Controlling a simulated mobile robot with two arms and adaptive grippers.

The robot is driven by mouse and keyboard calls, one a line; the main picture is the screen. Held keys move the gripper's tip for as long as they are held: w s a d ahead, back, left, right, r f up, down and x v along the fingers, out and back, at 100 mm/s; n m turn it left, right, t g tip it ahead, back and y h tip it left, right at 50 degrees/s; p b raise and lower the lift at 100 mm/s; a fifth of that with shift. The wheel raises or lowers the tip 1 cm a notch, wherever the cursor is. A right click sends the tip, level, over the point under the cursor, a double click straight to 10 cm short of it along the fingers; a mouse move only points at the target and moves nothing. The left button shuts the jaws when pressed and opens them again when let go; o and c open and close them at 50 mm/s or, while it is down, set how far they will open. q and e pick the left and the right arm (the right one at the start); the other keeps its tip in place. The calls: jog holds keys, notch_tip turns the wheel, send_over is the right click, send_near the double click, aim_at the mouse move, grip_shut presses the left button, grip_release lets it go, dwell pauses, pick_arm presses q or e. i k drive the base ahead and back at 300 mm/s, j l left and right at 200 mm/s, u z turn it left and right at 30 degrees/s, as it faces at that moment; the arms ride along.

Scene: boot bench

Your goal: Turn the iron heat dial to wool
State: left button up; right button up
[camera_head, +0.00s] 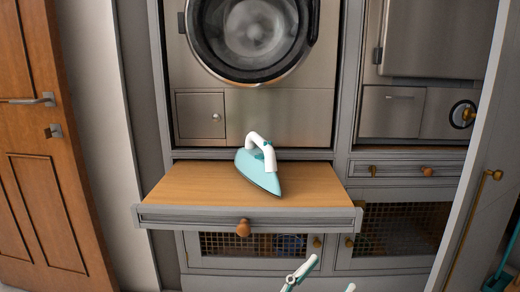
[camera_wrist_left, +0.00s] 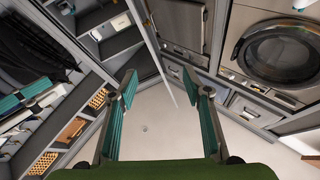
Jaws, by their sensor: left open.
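The iron (camera_head: 262,168) has a teal body and a white handle. It rests on the wooden top of a pulled-out shelf (camera_head: 190,186) below the washing machine, with its pointed end toward the front. The heat dial is too small to make out clearly, and its setting cannot be read. My left gripper (camera_head: 327,279) shows at the bottom edge of the head view, in front of and below the shelf, well apart from the iron. In the left wrist view my left gripper (camera_wrist_left: 159,75) is open, with nothing between its teal-padded fingers. My right gripper is in neither view.
The washing machine (camera_head: 254,110) stands behind the shelf. The shelf front has a round wooden knob (camera_head: 243,228). Mesh-front cabinets (camera_head: 395,228) lie below, and a brown door (camera_head: 45,150) is at left. The shelf top around the iron is clear.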

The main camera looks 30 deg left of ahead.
aim_at(259, 156)
jog(key=j, duration=0.9)
jog(key=k+j+z, duration=0.1)
jog(key=j, duration=0.8)
jog(key=k, duration=0.05)
